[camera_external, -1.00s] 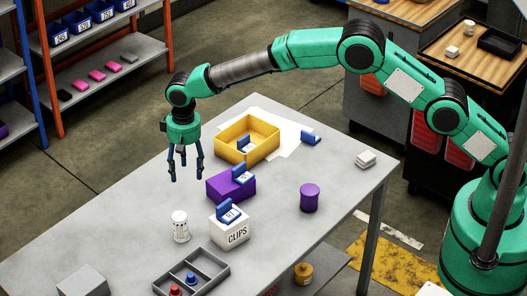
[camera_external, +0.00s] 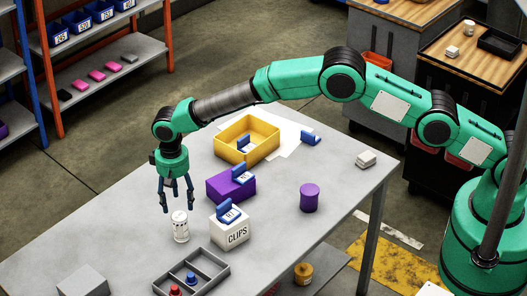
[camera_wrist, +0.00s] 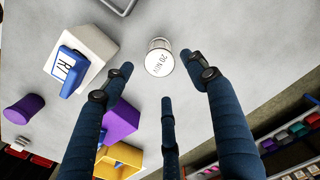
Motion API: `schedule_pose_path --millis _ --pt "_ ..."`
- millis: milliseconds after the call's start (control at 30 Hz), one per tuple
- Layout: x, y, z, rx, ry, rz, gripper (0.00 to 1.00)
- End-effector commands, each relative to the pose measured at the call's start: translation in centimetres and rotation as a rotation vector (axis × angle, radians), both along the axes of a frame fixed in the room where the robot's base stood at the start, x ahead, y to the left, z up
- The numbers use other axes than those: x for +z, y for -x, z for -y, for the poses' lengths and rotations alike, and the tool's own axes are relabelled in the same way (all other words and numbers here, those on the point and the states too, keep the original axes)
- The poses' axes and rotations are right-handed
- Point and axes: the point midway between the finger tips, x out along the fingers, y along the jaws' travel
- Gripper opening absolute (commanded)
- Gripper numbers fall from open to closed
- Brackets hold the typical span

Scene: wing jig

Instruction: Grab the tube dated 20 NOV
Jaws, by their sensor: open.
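The tube (camera_external: 180,227) is a short white cylinder standing upright on the grey table, left of the white CLIPS box. In the wrist view its white top (camera_wrist: 159,62) reads 20 NOV. My gripper (camera_external: 176,207) is just above the tube in the external view, pointing down with its dark blue fingers spread. In the wrist view the fingers (camera_wrist: 165,100) are apart with nothing between them, and the tube's top lies beyond the tips. I cannot tell whether any finger touches the tube.
The white CLIPS box (camera_external: 231,233) with a blue-and-white piece on top stands close right of the tube. A purple box (camera_external: 219,191) and yellow bin (camera_external: 229,151) are behind. A divided grey tray (camera_external: 205,285) lies in front. The table left of the tube is clear.

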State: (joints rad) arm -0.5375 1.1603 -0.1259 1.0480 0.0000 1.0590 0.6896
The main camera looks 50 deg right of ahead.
Motion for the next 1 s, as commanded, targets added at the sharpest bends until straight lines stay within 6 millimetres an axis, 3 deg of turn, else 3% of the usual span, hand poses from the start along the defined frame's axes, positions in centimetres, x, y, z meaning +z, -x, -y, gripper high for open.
schedule_pose_path --millis 533,1000 --pt "-7.2 0.0 0.0 0.000 0.001 -0.001 0.57" --pt "-8.1 0.0 0.0 0.000 0.000 0.000 0.57"
